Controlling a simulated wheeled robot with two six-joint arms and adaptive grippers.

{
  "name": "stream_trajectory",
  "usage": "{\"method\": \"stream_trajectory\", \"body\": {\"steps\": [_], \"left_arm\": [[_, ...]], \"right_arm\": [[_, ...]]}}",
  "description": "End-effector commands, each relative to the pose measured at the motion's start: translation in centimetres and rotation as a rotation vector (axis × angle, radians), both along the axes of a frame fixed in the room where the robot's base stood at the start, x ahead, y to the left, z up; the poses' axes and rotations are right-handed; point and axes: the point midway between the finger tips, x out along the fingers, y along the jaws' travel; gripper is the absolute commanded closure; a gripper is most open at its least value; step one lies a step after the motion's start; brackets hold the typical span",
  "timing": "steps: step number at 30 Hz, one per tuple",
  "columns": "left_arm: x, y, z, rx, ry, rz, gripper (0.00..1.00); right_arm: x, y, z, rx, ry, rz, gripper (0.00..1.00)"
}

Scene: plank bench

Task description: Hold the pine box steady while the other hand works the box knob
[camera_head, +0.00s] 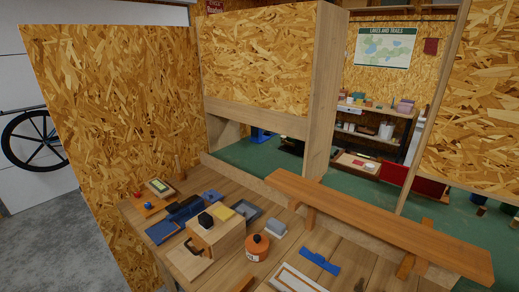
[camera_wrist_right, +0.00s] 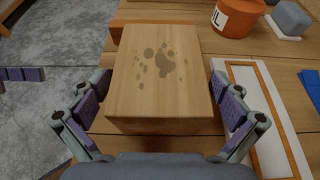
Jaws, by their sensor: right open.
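A pale wooden box (camera_wrist_right: 160,72) with a cluster of dark spots on its top, which I take for the pine box, sits on the bench in the right wrist view. My right gripper (camera_wrist_right: 162,105) is open, with one finger on each side of this box. I cannot tell whether the pads touch it. No knob shows on the faces in view. A purple-padded finger, apparently of my left gripper (camera_wrist_right: 25,74), shows at the left edge; its opening is hidden. Neither gripper shows in the head view.
Another wooden box (camera_head: 217,243) with a dark handle stands on the bench, beside an orange canister (camera_head: 257,246). A grey block (camera_head: 272,228), a blue part (camera_head: 318,262) and a white-framed panel (camera_wrist_right: 231,72) lie nearby. A long raised plank (camera_head: 380,225) crosses the right side.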

Motion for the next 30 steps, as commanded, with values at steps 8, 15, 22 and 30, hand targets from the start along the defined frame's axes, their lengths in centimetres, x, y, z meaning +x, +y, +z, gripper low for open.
{"method": "stream_trajectory", "body": {"steps": [8,15,22,30], "left_arm": [[0.0,0.0,0.0,0.000,0.000,0.000,0.51],[0.0,0.0,0.0,0.000,0.000,0.000,0.51],[0.0,0.0,0.0,0.000,0.000,0.000,0.51],[0.0,0.0,0.0,0.000,0.000,0.000,0.51]], "right_arm": [[-1.1,-1.6,0.6,-0.006,-0.001,0.000,0.00],[-4.4,-6.1,2.8,-0.010,0.001,0.003,0.00],[-6.2,-8.6,4.2,-0.004,0.000,0.001,0.00],[-6.5,-9.0,4.6,0.000,0.000,0.001,0.00]]}}
